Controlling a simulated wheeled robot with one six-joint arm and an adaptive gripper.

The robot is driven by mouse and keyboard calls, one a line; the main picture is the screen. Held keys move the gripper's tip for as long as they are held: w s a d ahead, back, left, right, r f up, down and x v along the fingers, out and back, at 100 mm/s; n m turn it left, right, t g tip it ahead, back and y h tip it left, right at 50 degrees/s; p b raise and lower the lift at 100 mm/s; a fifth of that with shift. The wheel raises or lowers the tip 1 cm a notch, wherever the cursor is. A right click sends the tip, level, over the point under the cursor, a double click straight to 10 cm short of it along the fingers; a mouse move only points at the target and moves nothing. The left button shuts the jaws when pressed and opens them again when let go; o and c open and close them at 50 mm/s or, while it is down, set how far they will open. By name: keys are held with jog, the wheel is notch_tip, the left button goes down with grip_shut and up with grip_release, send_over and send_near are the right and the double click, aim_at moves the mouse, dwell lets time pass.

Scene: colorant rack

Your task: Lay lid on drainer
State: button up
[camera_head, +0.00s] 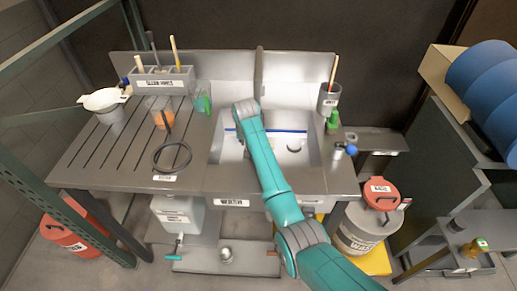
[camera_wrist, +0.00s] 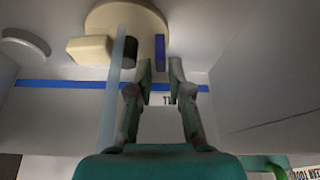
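The drainer (camera_head: 95,150) is the grooved grey board left of the sink. My arm reaches over the sink basin (camera_head: 310,160); it hides my gripper in the head view. In the wrist view my gripper (camera_wrist: 161,68) is open, with its fingers apart and nothing clearly held between them. A cream round piece (camera_wrist: 105,18) with a block-like tab and a dark stub lies beyond the fingertips. It may be the lid, but I cannot tell for sure. A narrow blue piece (camera_wrist: 160,48) shows just past the fingertips.
On the drainer are a black ring (camera_head: 172,157), a cup with a white top (camera_head: 103,99), an orange beaker (camera_head: 162,118) and a tool rack (camera_head: 160,80). A green bottle (camera_head: 332,121) stands right of the basin. A red-lidded pail (camera_head: 358,230) stands below right.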

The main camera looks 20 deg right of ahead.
jog(key=shift+x, duration=1.85)
grip_shut()
jog(key=shift+r, duration=0.1)
